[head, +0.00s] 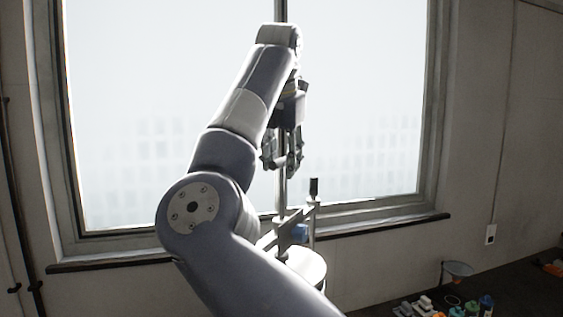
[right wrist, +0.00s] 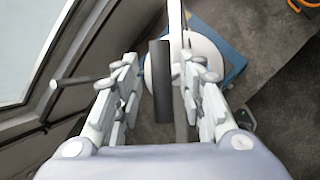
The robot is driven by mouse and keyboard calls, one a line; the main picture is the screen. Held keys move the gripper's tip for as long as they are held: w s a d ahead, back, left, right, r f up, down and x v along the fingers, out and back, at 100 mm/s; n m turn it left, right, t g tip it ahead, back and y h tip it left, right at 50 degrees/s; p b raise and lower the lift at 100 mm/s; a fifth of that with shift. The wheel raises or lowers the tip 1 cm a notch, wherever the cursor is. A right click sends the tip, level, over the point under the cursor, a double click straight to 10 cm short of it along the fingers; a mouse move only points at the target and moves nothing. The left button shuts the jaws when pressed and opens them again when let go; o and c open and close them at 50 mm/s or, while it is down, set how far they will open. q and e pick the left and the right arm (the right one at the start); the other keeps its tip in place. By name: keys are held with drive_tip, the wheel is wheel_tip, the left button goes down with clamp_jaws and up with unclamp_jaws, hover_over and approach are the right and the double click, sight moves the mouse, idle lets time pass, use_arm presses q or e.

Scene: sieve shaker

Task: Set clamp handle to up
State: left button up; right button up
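The clamp handle (head: 314,187) is a black grip on a thin upright lever beside the shaker's vertical rod (head: 283,190). In the head view my right gripper (head: 281,163) points down, above and to the left of the black grip. In the right wrist view my right gripper (right wrist: 163,95) is open, its fingers wide apart. A dark cylinder, which looks like the clamp handle (right wrist: 161,80), shows in the gap between the fingers, with space on both sides. No contact is visible. The shaker's white round top (head: 305,264) is partly hidden by my right arm. My left gripper is out of view.
A large window (head: 370,120) with a sill stands behind the shaker. At the lower right, a dark bench (head: 525,290) carries a funnel (head: 457,268) and several small coloured items. A blue base (right wrist: 232,55) shows beneath the white disc in the right wrist view.

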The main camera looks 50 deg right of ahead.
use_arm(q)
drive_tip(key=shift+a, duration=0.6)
use_arm(e)
drive_tip(key=v, duration=1.2)
drive_tip(key=shift+a, duration=0.1)
